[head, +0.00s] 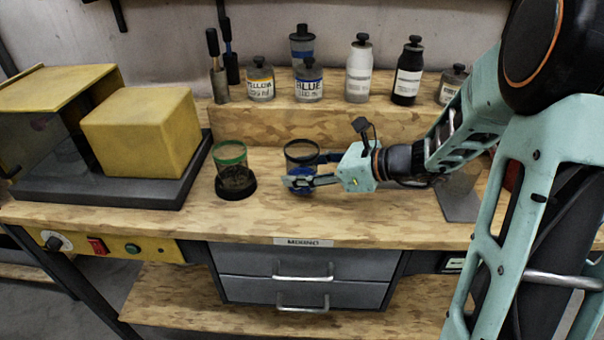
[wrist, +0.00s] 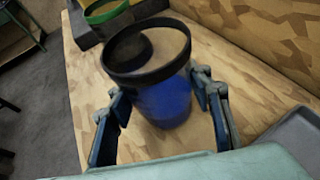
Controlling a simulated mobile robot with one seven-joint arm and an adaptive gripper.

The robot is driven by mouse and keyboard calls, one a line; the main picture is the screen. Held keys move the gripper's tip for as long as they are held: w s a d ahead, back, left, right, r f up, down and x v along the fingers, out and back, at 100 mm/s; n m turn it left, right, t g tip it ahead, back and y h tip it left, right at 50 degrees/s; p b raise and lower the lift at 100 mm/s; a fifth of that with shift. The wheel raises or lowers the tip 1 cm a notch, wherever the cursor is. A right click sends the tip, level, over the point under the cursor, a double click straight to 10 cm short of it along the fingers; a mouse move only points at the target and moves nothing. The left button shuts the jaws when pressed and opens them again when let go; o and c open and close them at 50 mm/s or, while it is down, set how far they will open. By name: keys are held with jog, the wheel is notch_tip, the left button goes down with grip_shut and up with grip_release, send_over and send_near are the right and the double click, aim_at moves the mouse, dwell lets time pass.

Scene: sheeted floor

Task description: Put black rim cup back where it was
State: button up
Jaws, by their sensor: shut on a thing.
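The black rim cup (head: 301,153) is a clear cup with a black rim and blue in its lower part. It is on the right of the green rim cup, above the middle of the bench. My gripper (head: 300,182) is shut on it, reaching in from the right. In the wrist view the black rim cup (wrist: 165,104) is between the fingers of my gripper (wrist: 158,97), one on each side. The cup looks roughly upright. I cannot tell whether its bottom touches the bench.
The green rim cup (head: 230,166) stands in a black round holder (head: 236,190). Several labelled bottles (head: 309,82) stand on the raised wooden shelf (head: 290,122) behind. A yellow box machine (head: 140,128) is at left. The wooden bench (head: 270,218) is clear in front of the cups.

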jog(key=shift+f, duration=0.25)
jog(key=shift+f, duration=0.25)
jog(key=o, duration=1.4)
jog(key=shift+r, duration=0.1)
jog(key=shift+r, duration=0.15)
jog(key=shift+s+d+r, duration=0.1)
jog(key=shift+d+r, duration=0.1)
jog(key=shift+d, duration=0.1)
jog(key=p+v, duration=0.1)
jog(key=v, duration=1)
jog(key=shift+s+d+r+p, duration=0.1)
jog(key=shift+d+p, duration=0.05)
jog(key=shift+p, duration=0.15)
